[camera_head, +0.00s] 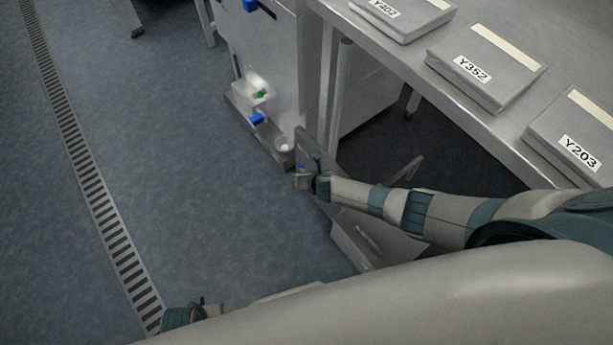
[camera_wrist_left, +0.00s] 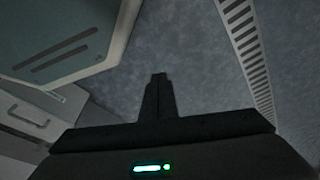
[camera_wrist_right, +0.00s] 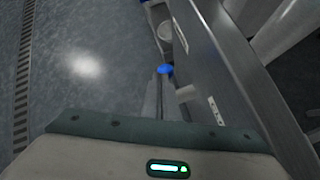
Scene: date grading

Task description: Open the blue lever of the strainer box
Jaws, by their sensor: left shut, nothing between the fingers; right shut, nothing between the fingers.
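A blue lever (camera_wrist_right: 165,70) shows just beyond the tips of my right gripper (camera_wrist_right: 158,80) in the right wrist view, beside a grey metal box wall (camera_wrist_right: 215,75). In the head view a small blue spot (camera_head: 301,167) shows by my right gripper (camera_head: 303,181), at the low metal box (camera_head: 308,147). The right fingers are shut and empty; I cannot tell whether they touch the lever. My left gripper (camera_wrist_left: 158,82) is shut and empty over bare floor in the left wrist view. The arm hides part of the box.
Other blue parts show on the cabinet (camera_head: 275,60): one at its top (camera_head: 250,5), one low down (camera_head: 257,119) near a white cup (camera_head: 284,144). A metal table (camera_head: 400,65) with labelled boxes stands right. A drain grate (camera_head: 85,165) crosses the open floor left.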

